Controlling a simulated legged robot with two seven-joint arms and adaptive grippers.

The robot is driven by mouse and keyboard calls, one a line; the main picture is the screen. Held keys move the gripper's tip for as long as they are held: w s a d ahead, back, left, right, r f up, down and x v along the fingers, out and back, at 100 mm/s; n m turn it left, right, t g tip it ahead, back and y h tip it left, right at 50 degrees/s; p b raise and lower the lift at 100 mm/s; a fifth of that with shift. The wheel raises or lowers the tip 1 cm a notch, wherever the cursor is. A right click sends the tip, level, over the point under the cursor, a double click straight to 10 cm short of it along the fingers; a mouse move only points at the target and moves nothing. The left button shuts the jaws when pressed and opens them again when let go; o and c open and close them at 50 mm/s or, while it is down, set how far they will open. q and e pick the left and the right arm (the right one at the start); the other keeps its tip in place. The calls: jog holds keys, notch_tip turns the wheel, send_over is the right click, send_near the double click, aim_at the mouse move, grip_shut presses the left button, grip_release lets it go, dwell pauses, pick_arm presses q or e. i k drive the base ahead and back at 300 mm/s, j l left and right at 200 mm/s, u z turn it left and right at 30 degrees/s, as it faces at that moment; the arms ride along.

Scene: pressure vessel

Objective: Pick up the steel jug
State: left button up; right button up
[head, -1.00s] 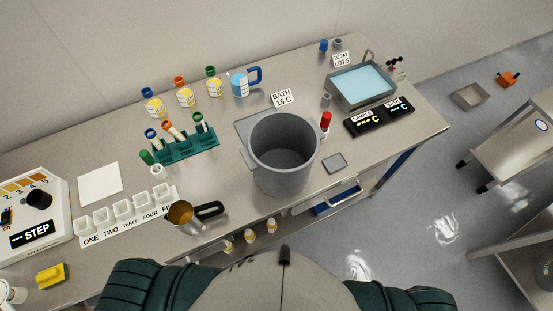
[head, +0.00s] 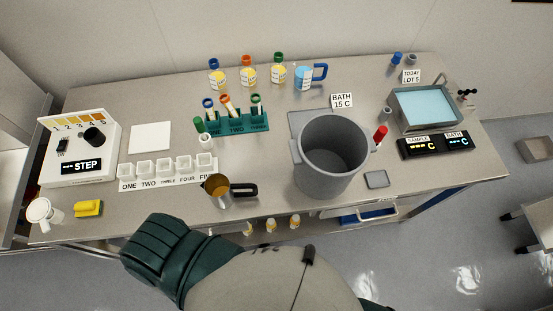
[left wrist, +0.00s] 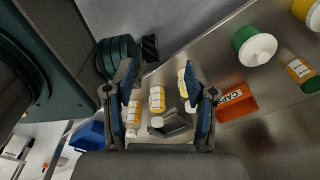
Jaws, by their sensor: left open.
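The steel jug (head: 218,192) stands upright near the front edge of the bench in the head view. It is a small metal jug with a black handle pointing right and amber-brown showing inside. I cannot make it out in the left wrist view. My left gripper (left wrist: 160,78) shows in the left wrist view with its two fingers spread apart and nothing held between them. Beyond the fingers are small bottles on a metal surface. The head view shows neither gripper, so the distance from the jug is not visible. My right gripper is out of view.
A large grey pot (head: 333,158) stands right of the jug. A row of numbered white cups (head: 164,170) lies to its left, and a teal tube rack (head: 238,123) behind. An orange caps box (left wrist: 237,101) sits beyond the left fingers. The front edge is close to the jug.

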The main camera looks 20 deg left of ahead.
aim_at(218, 187)
jog(key=k+j+u, duration=0.1)
jog(key=u, duration=1.45)
